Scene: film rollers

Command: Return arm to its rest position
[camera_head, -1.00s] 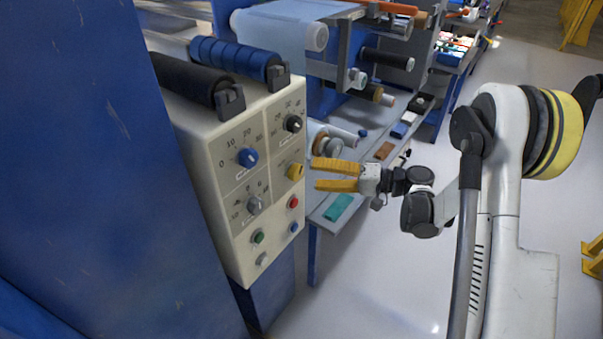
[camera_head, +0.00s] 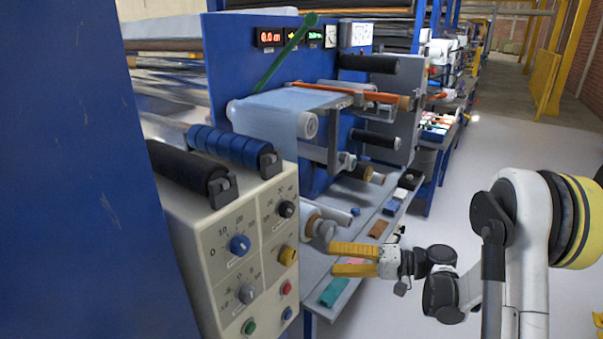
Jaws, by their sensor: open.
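My gripper (camera_head: 333,259) has two yellow fingers that are parted, with nothing between them. It points left, toward the cream control panel (camera_head: 208,275) with its knobs and buttons. In the picture the fingertips lie just right of the panel's yellow knob (camera_head: 288,256), with a gap between. My white and black arm (camera_head: 505,240) comes in from the right side and is bent at the elbow, with a yellow and black band at the joint.
A blue film roller machine (camera_head: 240,60) stands behind, with a green lever (camera_head: 287,52) and several rollers. A grey shelf (camera_head: 345,290) below the gripper holds small coloured items. Open floor (camera_head: 530,150) lies at the right. A blue upright (camera_head: 75,200) fills the left.

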